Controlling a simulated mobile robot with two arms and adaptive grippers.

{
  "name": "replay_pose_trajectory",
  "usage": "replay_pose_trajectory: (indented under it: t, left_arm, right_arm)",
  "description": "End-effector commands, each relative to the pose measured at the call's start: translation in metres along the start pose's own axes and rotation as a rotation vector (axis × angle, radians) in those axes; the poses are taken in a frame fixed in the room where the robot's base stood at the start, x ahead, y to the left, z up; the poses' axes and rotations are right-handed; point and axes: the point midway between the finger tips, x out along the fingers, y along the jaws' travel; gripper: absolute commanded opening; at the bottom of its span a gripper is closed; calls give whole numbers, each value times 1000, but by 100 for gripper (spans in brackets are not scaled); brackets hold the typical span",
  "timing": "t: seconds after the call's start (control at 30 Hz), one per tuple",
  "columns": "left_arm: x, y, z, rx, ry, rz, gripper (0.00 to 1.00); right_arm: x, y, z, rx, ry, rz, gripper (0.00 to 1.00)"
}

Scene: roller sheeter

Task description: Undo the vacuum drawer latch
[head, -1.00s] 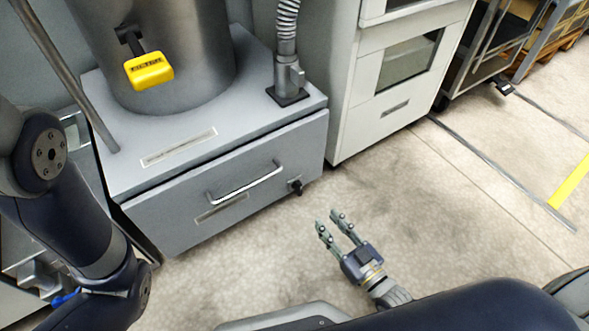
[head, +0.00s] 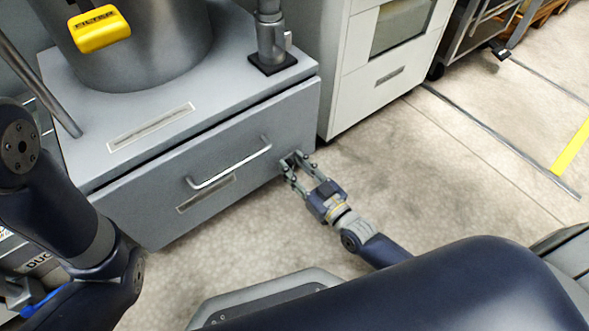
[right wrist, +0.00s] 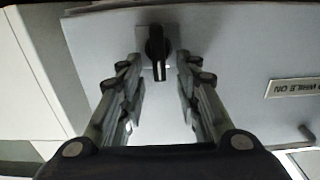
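The vacuum drawer (head: 245,185) is a grey front with a silver bar handle (head: 230,165) below the filter drum. The latch is a small black turn-knob near the drawer's upper right corner; in the right wrist view the knob (right wrist: 156,52) points down the picture, between the fingertips. My right gripper (head: 291,166) is open at the drawer front, its fingers on either side of the latch and mostly covering it in the head view. In the right wrist view the gripper (right wrist: 157,70) shows gaps on both sides of the knob. My left gripper is not in view.
A yellow filter tag (head: 99,29) hangs on the metal drum (head: 135,50). A grey hose fitting (head: 272,42) stands on the cabinet top. A white cabinet (head: 375,85) stands just right of the drawer. The floor (head: 440,180) in front is clear.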

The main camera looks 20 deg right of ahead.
Motion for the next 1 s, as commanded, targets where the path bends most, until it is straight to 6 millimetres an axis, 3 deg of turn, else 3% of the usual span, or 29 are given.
replay_pose_trajectory:
  t: [0.3,0.33,0.47,1.0]
  left_arm:
    - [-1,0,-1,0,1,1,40]
    - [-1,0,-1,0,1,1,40]
    - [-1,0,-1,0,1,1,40]
    - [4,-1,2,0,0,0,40]
  right_arm:
    - [4,0,-1,0,0,0,31]
    - [4,0,-1,0,0,0,29]
    - [4,0,-1,0,0,0,0]
    - [5,3,-4,72,4,1,0]
